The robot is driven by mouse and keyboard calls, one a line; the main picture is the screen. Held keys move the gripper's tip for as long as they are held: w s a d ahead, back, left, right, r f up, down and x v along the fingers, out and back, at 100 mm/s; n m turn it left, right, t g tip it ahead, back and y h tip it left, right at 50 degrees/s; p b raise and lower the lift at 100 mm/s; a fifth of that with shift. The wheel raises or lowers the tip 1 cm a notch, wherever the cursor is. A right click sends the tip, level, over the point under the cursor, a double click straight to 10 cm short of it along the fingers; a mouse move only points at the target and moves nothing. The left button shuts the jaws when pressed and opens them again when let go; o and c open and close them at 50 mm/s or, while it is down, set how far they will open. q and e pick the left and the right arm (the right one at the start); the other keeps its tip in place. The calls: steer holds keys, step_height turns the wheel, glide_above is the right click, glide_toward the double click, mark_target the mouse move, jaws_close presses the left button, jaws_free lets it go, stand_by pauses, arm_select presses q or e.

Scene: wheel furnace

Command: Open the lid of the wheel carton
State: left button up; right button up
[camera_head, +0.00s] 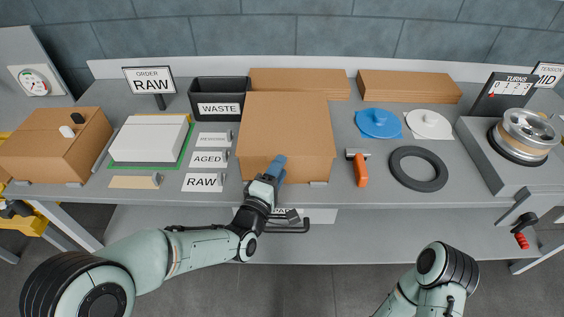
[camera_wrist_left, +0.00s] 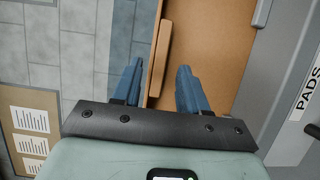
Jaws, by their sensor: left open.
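The brown wheel carton (camera_head: 287,120) stands at the middle of the bench. Its top looks flat and closed in the head view, and I see nothing of its inside. My left gripper (camera_head: 279,163) is open at the carton's front edge. In the left wrist view, my left gripper (camera_wrist_left: 158,75) has its two blue fingers apart. A cardboard edge (camera_wrist_left: 158,55) of the carton shows between them, and the wide cardboard face (camera_wrist_left: 210,45) lies beside it. I cannot tell whether either finger touches the carton. My right gripper is outside the frames.
A black waste bin (camera_head: 220,97) and label cards (camera_head: 208,159) stand left of the carton. An orange-handled tool (camera_head: 360,170), a black ring (camera_head: 418,168) and a blue lidded disc (camera_head: 379,123) lie right. Flat brown boxes (camera_head: 300,84) sit behind. Another carton (camera_head: 55,150) is far left.

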arm_select(q)
steer(key=shift+x, duration=1.3)
jaws_close()
